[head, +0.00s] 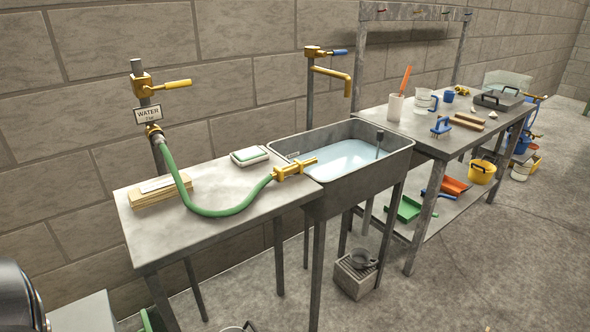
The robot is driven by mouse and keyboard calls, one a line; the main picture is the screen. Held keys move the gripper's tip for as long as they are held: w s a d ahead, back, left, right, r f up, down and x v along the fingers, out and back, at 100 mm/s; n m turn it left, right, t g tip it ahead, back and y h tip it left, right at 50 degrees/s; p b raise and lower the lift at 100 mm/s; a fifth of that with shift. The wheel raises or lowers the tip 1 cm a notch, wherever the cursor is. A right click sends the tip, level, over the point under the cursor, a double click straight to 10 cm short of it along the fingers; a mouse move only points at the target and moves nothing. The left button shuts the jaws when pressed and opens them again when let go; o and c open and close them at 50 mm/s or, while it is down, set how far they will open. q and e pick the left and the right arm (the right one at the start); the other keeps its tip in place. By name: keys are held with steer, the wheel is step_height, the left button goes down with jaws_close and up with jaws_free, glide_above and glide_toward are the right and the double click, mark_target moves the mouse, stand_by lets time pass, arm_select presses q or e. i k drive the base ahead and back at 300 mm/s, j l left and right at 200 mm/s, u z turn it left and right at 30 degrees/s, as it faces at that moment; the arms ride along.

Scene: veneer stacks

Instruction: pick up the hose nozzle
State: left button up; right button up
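The hose nozzle (295,169) is brass-yellow and sits at the end of a green hose (222,212). It lies at the right edge of a grey metal table (255,204), its tip reaching over the near left rim of the sink (362,175). The hose runs back over the tabletop and up to a wall tap (146,86) with a yellow handle. Neither of my grippers shows in the head view. A dark shiny rounded part at the lower left corner may be mine.
The sink holds water, under a yellow spout (333,75). A bench (434,141) with tools stands right. Open floor lies at the front right.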

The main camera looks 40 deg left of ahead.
mark_target(279, 173)
steer(key=i+l, duration=0.15)
steer(key=i, duration=0.15)
steer(key=i+l, duration=0.1)
steer(key=i, duration=0.25)
steer(key=i+l+u, duration=0.15)
steer(key=i+u, duration=0.25)
steer(key=i+l+u, duration=0.2)
steer(key=u, duration=0.2)
